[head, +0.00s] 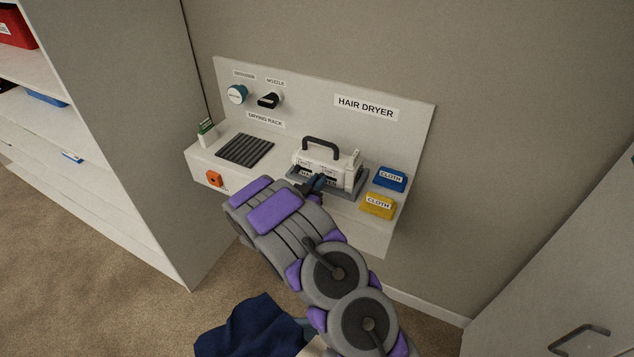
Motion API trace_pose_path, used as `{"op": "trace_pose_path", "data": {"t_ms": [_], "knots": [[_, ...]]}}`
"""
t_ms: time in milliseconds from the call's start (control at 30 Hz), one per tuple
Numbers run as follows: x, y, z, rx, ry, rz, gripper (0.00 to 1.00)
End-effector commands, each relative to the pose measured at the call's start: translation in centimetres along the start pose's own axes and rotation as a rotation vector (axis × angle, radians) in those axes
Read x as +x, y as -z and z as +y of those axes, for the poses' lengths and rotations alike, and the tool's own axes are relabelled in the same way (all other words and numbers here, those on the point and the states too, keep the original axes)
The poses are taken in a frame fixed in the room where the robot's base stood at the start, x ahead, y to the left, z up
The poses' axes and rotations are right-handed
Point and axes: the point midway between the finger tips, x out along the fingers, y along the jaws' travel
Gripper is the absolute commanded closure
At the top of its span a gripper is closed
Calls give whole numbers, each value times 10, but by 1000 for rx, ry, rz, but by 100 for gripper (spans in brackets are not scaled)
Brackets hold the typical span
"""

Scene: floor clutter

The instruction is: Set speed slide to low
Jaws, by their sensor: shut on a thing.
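The white hair dryer unit (343,160) with a dark carry handle sits in a grey tray on the white shelf, under the HAIR DRYER label. My gripper (314,183) is at the front face of the unit, shut on a small part there. That part is likely the speed slide, but the fingers hide it and its setting cannot be read. My arm comes up from the bottom of the view and covers the shelf's front edge.
A ribbed drying rack (245,150) lies left. A diffuser (237,94) and nozzle (269,100) hang behind. A tall white shelf unit (130,130) stands at left.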

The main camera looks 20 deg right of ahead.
Motion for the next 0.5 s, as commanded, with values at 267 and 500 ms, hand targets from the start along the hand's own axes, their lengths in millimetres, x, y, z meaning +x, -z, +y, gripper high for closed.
{"op": "trace_pose_path", "data": {"t_ms": [267,500], "knots": [[0,0,0,0,1,0,100],[0,0,10,-4,-1,-1,100]]}}
